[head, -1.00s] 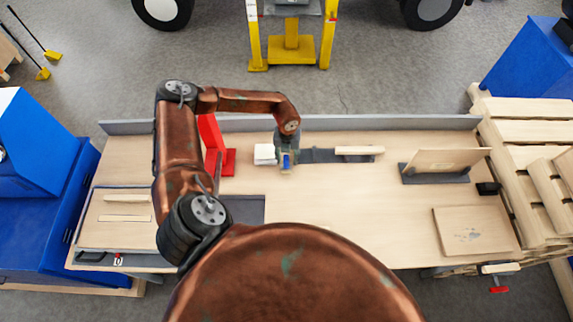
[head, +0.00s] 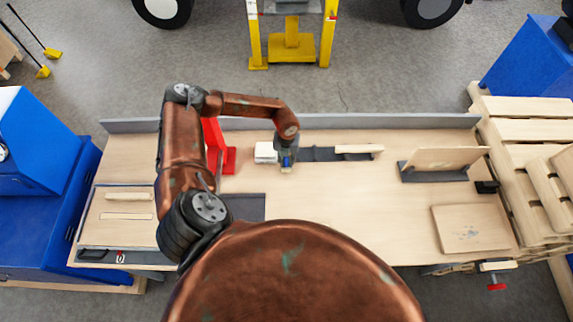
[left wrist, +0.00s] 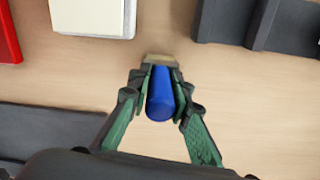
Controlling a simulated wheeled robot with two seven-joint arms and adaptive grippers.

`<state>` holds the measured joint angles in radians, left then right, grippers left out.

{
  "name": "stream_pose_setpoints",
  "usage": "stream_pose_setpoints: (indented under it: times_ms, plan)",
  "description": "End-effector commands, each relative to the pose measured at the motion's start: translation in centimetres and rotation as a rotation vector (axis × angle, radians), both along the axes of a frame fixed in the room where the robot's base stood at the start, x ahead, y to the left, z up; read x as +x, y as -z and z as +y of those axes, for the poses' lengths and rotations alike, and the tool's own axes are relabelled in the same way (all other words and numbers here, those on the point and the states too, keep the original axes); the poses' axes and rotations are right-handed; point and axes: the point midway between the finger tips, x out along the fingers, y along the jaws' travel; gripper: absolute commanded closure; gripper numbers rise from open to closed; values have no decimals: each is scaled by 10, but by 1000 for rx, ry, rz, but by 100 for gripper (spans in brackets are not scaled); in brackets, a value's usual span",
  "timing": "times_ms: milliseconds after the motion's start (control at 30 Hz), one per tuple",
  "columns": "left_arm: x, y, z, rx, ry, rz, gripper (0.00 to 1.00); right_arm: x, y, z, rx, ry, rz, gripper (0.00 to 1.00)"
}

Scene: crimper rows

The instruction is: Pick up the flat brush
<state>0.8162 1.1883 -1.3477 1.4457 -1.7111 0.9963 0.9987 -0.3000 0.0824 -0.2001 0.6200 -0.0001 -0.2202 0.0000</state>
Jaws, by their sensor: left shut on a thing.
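The flat brush shows in the left wrist view as a blue handle (left wrist: 161,95) with a pale tan end (left wrist: 158,60) beyond it. In the head view it is a small blue piece (head: 287,161) at the end of my left arm. My left gripper (left wrist: 160,88) has its two green-and-dark fingers shut on the blue handle, one on each side. In the head view the left gripper (head: 286,157) is over the middle of the workbench (head: 340,215). I cannot tell whether the brush touches the bench. My right gripper is not in view.
A white block (head: 265,152) and a red stand (head: 215,148) are left of the gripper. A dark rack (head: 320,154) with a wooden piece (head: 358,149) is to its right. A tilted board on a dark base (head: 434,174) stands further right. The bench's front middle is clear.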

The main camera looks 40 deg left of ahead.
Motion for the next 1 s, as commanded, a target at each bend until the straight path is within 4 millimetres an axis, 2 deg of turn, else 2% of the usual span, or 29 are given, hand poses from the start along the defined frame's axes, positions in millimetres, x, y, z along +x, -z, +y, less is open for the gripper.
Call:
stream_pose_setpoints:
  times_ms: [400,567,700,1000]
  plan:
    - [0,-1,0,0,0,-1,100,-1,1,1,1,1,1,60]
    - [1,-9,0,0,0,-2,100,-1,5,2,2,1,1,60]
    - [1,-29,1,0,0,-4,100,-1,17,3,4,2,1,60]
    - [-41,-93,-42,-1,7,-2,100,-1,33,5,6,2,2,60]
